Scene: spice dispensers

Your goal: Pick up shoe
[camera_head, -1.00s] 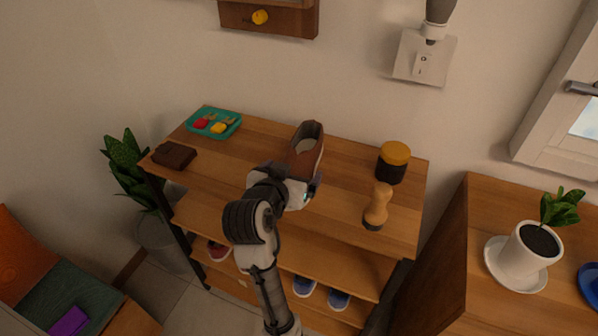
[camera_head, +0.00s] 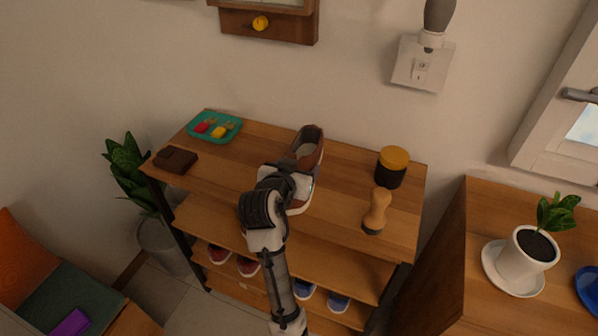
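A brown shoe with a pale inside (camera_head: 310,143) is on the top board of the wooden shelf (camera_head: 345,187), near its back edge and the wall. My gripper (camera_head: 300,186) is over the top board at the near end of the shoe. My own wrist and arm cover the near part of the shoe and the fingers. I cannot tell whether the fingers are open or shut, or whether they touch the shoe.
A jar with a yellow lid (camera_head: 392,166) and a wooden-handled brush (camera_head: 377,211) stand right of the shoe. A teal tray (camera_head: 233,137) and a dark brown wallet-like item (camera_head: 176,159) lie to the left. Red shoes (camera_head: 248,265) and blue shoes (camera_head: 339,301) sit on lower boards.

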